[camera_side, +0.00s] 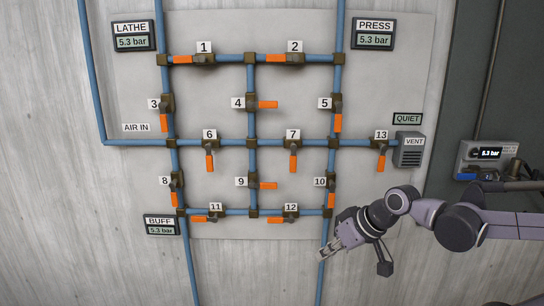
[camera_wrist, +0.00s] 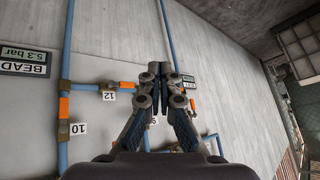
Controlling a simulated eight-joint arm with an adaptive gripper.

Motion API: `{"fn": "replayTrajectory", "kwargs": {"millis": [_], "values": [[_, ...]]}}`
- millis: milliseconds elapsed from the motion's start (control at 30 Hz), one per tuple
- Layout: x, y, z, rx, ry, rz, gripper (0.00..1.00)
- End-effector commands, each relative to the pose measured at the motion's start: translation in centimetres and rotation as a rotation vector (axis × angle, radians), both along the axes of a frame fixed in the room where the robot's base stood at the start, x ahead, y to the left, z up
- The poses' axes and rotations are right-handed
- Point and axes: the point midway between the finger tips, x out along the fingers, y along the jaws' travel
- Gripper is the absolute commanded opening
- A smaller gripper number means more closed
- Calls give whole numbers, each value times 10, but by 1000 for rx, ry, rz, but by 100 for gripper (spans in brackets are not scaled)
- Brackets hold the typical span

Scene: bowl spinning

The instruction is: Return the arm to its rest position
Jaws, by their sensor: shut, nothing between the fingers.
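My arm comes in from the right in the side view. My gripper (camera_side: 328,253) is at the lower right of the pipe panel (camera_side: 395,75), in front of the wall, below valve 10 and right of valve 12. In the wrist view my gripper (camera_wrist: 160,72) has its fingers together with nothing between them. No contact with a pipe or handle shows. I cannot tell the exact gap to the wall.
Blue pipes carry numbered valves with orange handles, such as valve 12 (camera_side: 290,218) and valve 10 (camera_side: 331,198). The BUFF display (camera_side: 161,225) reads 5.3 bar. The BEAD display (camera_wrist: 27,61) shows in the wrist view. A vent box (camera_side: 410,150) is near my arm.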

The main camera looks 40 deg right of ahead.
Motion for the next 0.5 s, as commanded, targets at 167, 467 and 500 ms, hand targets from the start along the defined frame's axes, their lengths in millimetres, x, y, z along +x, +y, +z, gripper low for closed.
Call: {"fn": "replayTrajectory", "kwargs": {"millis": [167,467,500], "values": [[-23,17,2,-127,9,111,0],[-30,20,3,-177,8,145,0],[-30,20,3,-177,8,145,0]]}}
